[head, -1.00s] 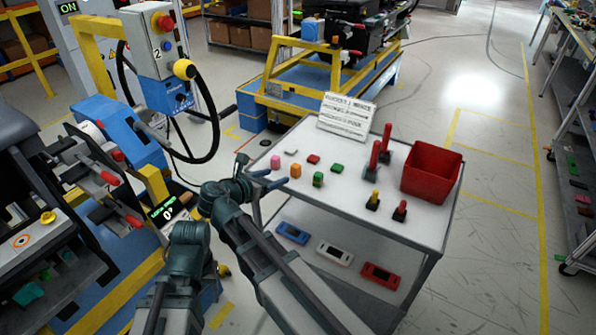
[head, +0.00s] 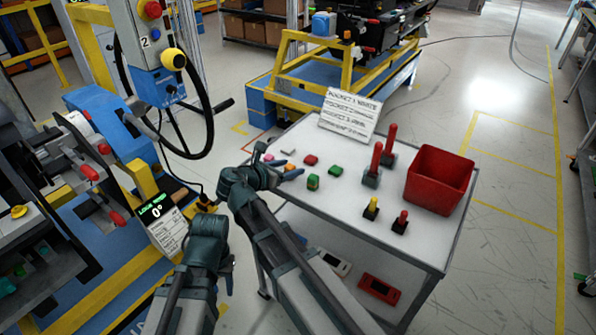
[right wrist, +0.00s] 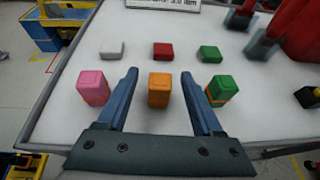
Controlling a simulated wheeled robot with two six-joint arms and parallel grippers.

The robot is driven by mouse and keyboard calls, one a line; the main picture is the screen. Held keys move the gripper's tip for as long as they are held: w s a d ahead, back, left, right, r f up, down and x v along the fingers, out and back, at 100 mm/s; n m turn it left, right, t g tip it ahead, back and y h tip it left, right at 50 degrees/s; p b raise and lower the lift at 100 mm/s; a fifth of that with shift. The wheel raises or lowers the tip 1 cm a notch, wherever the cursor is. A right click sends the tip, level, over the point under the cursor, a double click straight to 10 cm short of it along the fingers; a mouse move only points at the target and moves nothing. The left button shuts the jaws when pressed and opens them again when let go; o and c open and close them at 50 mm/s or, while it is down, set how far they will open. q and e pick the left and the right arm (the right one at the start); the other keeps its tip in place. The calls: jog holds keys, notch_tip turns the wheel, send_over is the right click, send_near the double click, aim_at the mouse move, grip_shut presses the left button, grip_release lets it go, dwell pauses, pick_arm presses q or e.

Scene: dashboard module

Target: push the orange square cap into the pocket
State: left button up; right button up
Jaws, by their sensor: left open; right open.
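The orange square cap (right wrist: 160,90) stands on the white table top between the two blue fingers of my right gripper (right wrist: 160,88), which is open. A small gap shows on each side of the cap. In the head view the cap (head: 290,168) is partly covered by that gripper (head: 283,169) at the table's left end. My left gripper (head: 229,268) is low, left of the table, by the blue and yellow stand; it is open, its fingers hardly visible. I cannot make out the pocket; the dark module (head: 60,165) is at the left.
A pink block (right wrist: 93,87) and a green-orange block (right wrist: 221,90) stand close outside the fingers. White, red (right wrist: 163,50) and green flat pieces lie behind. Red-handled levers (head: 374,165), a red bin (head: 438,180) and a sign (head: 349,113) are further right and back.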

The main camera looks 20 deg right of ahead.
jog(key=shift+w+d+f, duration=0.15)
jog(key=shift+d+f, duration=0.05)
jog(key=shift+d, duration=0.1)
jog(key=shift+a+r, duration=0.1)
jog(key=shift+a, duration=0.05)
jog(key=shift+c, duration=0.8)
grip_shut()
pick_arm(q)
jog(key=shift+d+f, duration=0.15)
jog(key=shift+d, duration=0.05)
pick_arm(e)
jog(key=shift+r, duration=0.1)
